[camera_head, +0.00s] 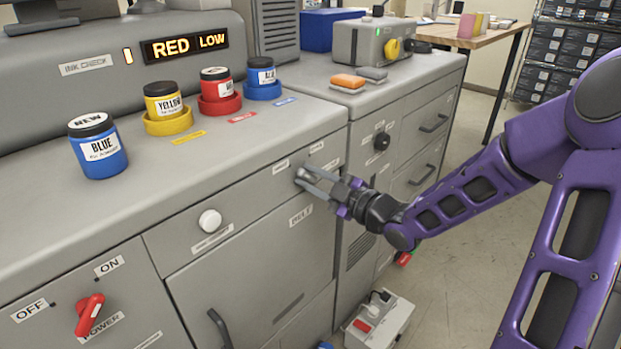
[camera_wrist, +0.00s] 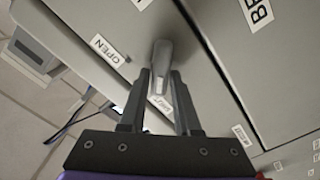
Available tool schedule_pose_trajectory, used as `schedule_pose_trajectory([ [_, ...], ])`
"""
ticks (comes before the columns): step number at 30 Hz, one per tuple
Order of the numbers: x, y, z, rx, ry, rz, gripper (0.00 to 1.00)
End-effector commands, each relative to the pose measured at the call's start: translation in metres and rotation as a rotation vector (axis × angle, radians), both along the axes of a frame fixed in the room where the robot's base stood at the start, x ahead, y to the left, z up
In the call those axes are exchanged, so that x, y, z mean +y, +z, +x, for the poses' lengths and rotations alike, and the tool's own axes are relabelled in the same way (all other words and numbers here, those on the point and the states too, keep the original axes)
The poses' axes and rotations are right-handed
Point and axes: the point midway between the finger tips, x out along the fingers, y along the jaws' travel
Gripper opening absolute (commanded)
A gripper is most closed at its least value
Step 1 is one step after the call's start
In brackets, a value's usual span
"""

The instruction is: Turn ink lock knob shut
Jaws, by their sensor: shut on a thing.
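The ink lock knob (camera_wrist: 162,62) is a grey lever-like handle on the cabinet front in the wrist view. My gripper (camera_wrist: 160,84) is shut on it, with one dark finger on each side. In the head view my gripper (camera_head: 304,180) is at the upper right of the cabinet front, just below the counter edge, and mostly hides the knob.
A white round knob (camera_head: 210,221) and a red power switch (camera_head: 89,314) are on the front to the left. Ink jars, including a blue one (camera_head: 97,146), stand on the counter. A grey box (camera_head: 379,321) with a red switch sits on the floor below my arm.

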Motion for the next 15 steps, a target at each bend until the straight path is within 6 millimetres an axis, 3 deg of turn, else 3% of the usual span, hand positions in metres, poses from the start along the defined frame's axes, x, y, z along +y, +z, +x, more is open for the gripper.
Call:
schedule_pose_trajectory([
  [13, -0.0001, 0.0006, 0.0002, -0.01, 0.0, -0.007, 0.0],
  [14, -0.0001, 0.0006, 0.0002, -0.01, 0.0, -0.007, 0.33],
  [15, -0.0001, 0.0006, 0.0001, -0.01, 0.0, -0.007, 0.4],
])
